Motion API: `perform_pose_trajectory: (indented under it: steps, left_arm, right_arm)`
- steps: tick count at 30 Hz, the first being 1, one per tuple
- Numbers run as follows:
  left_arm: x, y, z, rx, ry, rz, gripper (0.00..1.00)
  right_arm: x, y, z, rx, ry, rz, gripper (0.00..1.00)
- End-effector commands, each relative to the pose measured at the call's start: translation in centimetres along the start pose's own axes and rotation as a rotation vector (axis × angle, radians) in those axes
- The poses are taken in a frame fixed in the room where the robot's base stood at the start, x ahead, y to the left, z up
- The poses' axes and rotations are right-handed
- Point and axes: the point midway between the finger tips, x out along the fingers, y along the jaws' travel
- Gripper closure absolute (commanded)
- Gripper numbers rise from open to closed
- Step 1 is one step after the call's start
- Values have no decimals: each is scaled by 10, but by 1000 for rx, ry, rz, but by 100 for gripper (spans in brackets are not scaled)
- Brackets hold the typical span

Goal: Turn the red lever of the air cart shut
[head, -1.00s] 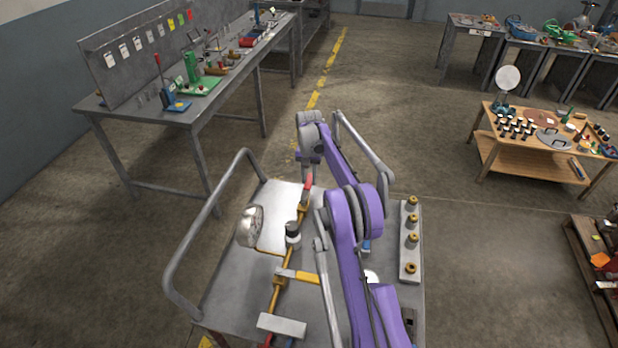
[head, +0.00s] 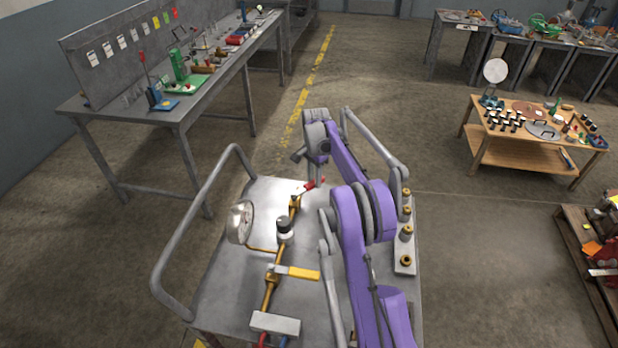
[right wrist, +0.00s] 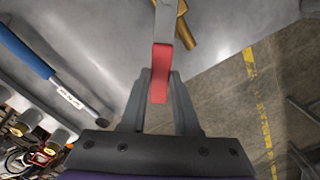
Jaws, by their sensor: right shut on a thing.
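The red lever (head: 315,184) sits on a brass valve (head: 295,203) at the far end of the brass pipe on the air cart (head: 215,290). It points to the right, across the pipe line. My right gripper (right wrist: 160,82) is shut on the red lever; in the right wrist view the lever's red grip (right wrist: 161,70) lies between the two fingers. In the head view my purple right arm reaches over the cart and its fingertips are hard to make out. My left gripper is not in view.
The pipe also carries a yellow lever (head: 297,273), a dark-capped regulator (head: 285,229) and a round gauge (head: 240,221). A strip of brass fittings (head: 404,250) lies right of my arm. The cart's tube handle (head: 172,240) rises at left. A workbench (head: 150,120) stands beyond.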

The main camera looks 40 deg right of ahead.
Motion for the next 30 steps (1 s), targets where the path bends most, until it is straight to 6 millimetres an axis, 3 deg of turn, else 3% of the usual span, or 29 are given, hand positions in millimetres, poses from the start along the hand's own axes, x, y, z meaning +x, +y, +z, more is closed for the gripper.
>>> perform_pose_trajectory:
  steps: [18,30]
  left_arm:
    - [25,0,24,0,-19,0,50]
    - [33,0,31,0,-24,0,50]
  right_arm:
    - [1,48,14,575,1,1,100]
    - [0,64,28,832,1,1,100]
